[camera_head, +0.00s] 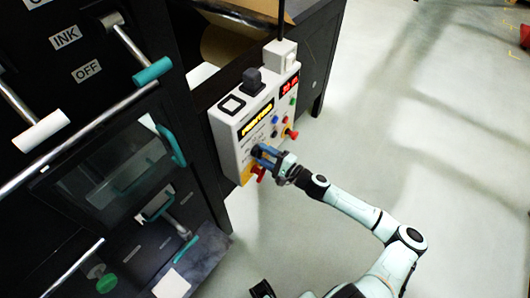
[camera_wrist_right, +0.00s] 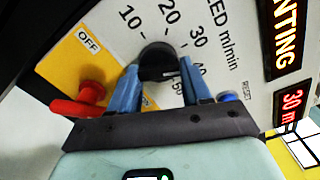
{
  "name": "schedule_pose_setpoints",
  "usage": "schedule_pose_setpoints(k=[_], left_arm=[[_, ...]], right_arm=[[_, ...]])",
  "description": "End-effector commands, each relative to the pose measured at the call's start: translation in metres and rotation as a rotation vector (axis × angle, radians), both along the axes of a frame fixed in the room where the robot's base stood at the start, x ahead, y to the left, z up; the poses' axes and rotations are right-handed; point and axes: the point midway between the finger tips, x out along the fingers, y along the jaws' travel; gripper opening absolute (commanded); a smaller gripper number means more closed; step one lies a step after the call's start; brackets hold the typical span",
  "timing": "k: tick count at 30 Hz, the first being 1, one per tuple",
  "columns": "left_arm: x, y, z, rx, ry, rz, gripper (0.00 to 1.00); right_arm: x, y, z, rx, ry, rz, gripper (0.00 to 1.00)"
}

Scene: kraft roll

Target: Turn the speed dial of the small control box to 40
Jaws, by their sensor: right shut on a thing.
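The small control box (camera_head: 238,131) is a white panel on the side of the dark machine. Its black speed dial (camera_wrist_right: 157,60) shows in the right wrist view, with marks from 10 to 50 around it. My right gripper (camera_head: 262,154) is at the lower part of the panel, its blue fingers shut on the dial from both sides. The fingers partly cover the scale near 40 and 50. A red display (camera_wrist_right: 291,107) on the box reads 30.
A red lever on a yellow plate marked OFF (camera_wrist_right: 88,42) sits close left of the fingers. A blue button (camera_wrist_right: 228,97) is close right. A red knob (camera_head: 291,134) and several small buttons are higher on the panel.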

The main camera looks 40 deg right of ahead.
Motion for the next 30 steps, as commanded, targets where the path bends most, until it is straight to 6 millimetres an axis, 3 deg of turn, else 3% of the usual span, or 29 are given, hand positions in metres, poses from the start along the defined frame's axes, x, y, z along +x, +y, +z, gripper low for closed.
schedule_pose_setpoints(k=[15, 30], left_arm=[[0.007, 0.0, 0.022, 0.0, -0.01, 0.0, 0.43], [0.008, 0.0, 0.026, 0.001, -0.011, 0.0, 0.43]], right_arm=[[0.0, -0.001, -0.001, 0.337, 0.098, -0.004, 0.17], [-0.001, -0.001, -0.003, 0.405, 0.119, -0.005, 0.17]])
